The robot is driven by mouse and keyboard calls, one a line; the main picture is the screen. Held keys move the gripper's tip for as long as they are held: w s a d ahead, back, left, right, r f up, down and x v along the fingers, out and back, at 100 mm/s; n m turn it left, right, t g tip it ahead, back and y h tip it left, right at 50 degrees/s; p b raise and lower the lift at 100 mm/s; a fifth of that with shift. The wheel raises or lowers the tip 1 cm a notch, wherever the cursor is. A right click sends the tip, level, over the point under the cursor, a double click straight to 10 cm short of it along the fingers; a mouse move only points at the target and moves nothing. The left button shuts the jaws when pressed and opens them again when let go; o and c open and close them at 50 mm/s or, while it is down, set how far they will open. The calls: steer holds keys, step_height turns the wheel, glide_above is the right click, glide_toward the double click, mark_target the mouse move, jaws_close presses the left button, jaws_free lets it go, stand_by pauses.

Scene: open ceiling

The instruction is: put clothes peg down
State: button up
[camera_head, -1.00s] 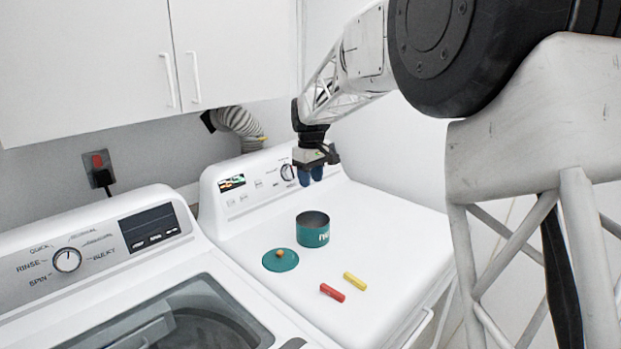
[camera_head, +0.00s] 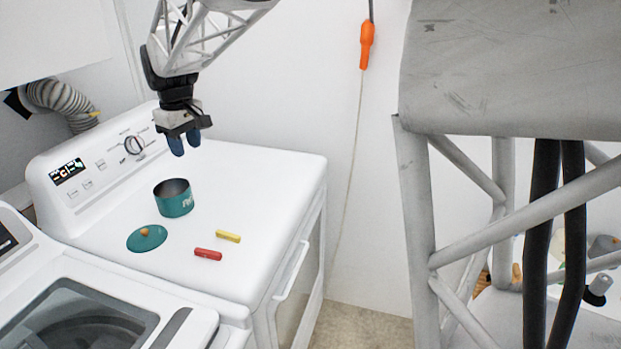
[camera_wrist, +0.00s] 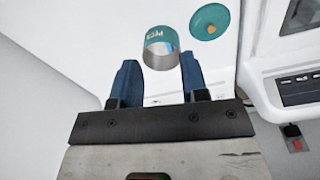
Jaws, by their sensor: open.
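A red clothes peg (camera_head: 208,254) and a yellow clothes peg (camera_head: 228,236) lie apart on the white top of the right-hand machine (camera_head: 262,185). A teal round tin (camera_head: 174,200), open at the top, stands behind them, and its teal lid (camera_head: 147,239) with an orange knob lies flat beside it. My gripper (camera_head: 183,147) is open and empty, above the machine top and behind the tin. In the wrist view my blue fingers (camera_wrist: 157,68) are apart, with the tin (camera_wrist: 160,36) and lid (camera_wrist: 209,20) beyond them. Neither peg shows in the wrist view.
The machine's control panel (camera_head: 100,160) rises along its back left edge. A second machine with a glass lid (camera_head: 75,318) stands at the lower left. The right part of the machine top is clear. An orange-handled cord (camera_head: 367,45) hangs on the wall.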

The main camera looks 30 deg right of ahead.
steer(key=s+d+m+t, duration=0.15)
steer(key=s+d, duration=0.25)
steer(key=s, duration=0.7)
steer(key=s+d+m, duration=0.2)
steer(key=s+d, duration=0.1)
steer(key=s, duration=0.7)
steer(key=s+d+f+m, duration=0.1)
steer(key=s+f, duration=0.2)
steer(key=s, duration=0.5)
steer(key=s+d+f+m, duration=0.2)
steer(key=s+f, duration=0.2)
steer(key=s, duration=0.5)
steer(key=shift+s+d, duration=0.2)
steer(key=shift+d, duration=0.05)
